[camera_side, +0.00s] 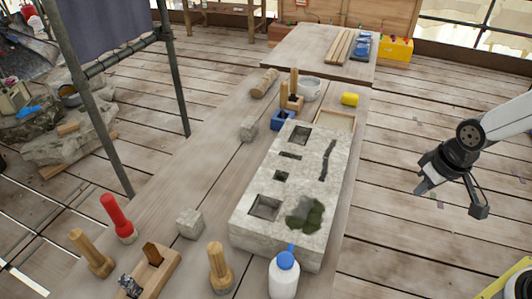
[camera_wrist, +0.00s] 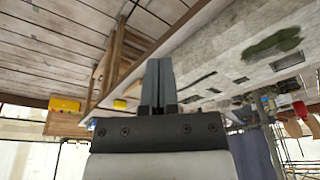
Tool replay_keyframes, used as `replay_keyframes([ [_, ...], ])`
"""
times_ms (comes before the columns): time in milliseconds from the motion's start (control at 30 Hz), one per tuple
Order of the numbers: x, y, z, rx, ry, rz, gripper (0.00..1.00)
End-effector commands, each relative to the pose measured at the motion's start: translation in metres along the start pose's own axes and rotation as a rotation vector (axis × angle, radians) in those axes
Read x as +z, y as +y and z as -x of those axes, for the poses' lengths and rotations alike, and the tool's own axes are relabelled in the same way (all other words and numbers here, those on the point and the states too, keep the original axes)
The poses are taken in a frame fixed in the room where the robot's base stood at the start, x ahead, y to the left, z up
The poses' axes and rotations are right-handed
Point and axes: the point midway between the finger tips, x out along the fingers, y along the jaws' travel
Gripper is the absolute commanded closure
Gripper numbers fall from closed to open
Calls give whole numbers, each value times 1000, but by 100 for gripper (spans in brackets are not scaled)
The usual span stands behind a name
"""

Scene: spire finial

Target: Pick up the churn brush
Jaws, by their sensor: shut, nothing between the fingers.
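I cannot tell for certain which item is the churn brush. Upright wooden-handled tools stand at the front of the bench: one at the left (camera_side: 90,252), a red-handled one (camera_side: 117,217) and one near the middle (camera_side: 219,265). More wooden handles (camera_side: 294,88) stand at a blue holder (camera_side: 282,120) behind the stone block (camera_side: 245,235). My gripper (camera_side: 424,187) hangs right of the bench, over the plank floor, far from all of these. In the wrist view its fingers (camera_wrist: 159,72) are together and empty.
The stone block has square pockets and a dark green patch (camera_side: 305,214). A white bottle with a blue cap (camera_side: 284,275) stands before it. Metal posts (camera_side: 172,85) rise left.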

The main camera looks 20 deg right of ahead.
Motion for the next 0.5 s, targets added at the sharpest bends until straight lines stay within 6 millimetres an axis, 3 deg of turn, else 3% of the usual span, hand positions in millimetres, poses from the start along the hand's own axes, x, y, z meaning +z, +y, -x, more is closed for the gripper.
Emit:
replay_keyframes([
  [333,0,0,0,0,0,0,100],
  [367,0,0,0,0,0,0,97],
  [500,0,0,0,0,0,0,52],
])
